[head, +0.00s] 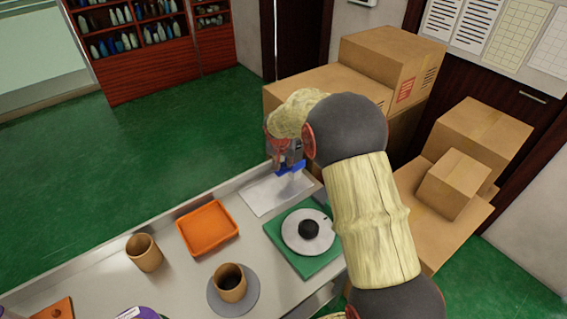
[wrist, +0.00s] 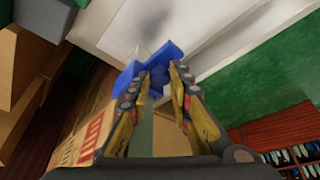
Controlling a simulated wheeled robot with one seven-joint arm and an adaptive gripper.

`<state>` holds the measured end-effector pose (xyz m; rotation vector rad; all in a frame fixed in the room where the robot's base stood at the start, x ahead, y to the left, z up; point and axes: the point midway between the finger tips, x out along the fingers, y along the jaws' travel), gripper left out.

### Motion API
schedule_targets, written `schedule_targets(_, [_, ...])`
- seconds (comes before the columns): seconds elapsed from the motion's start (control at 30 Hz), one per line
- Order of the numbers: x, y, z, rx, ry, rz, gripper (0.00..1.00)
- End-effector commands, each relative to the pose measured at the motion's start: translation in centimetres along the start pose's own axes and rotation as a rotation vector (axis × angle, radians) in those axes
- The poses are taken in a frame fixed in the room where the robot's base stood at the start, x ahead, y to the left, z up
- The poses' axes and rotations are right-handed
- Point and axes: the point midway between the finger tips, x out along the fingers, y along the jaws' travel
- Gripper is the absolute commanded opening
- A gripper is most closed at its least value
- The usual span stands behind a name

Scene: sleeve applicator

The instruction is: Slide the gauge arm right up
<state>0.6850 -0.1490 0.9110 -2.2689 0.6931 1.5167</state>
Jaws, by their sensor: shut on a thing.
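The gauge arm is the blue piece (head: 290,168) in the head view, standing over a white sheet or plate at the far end of the counter. In the wrist view the blue piece (wrist: 150,68) is between the fingertips. My gripper (wrist: 160,80) is shut on it. In the head view my gripper (head: 284,158) is partly hidden by my arm. A clear, see-through part shows beside the blue piece, its outline hard to make out. How high the gauge arm sits on its support cannot be told.
A green pad (head: 330,257) with a white disc and black knob lies close in front, under my arm. An orange tray (head: 207,229), brown cups (head: 144,253) and a grey saucer (head: 216,300) stand to the left. Cardboard boxes (head: 402,60) are stacked behind and right.

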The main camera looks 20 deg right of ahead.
Motion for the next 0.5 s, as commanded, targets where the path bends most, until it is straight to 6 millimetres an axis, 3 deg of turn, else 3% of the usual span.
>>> schedule_targets(0.27, [-0.6,0.0,-0.2,0.000,0.001,0.000,0.00])
schedule_targets(0.5, [-4.9,-0.1,-2.1,0.002,0.004,-0.002,0.00])
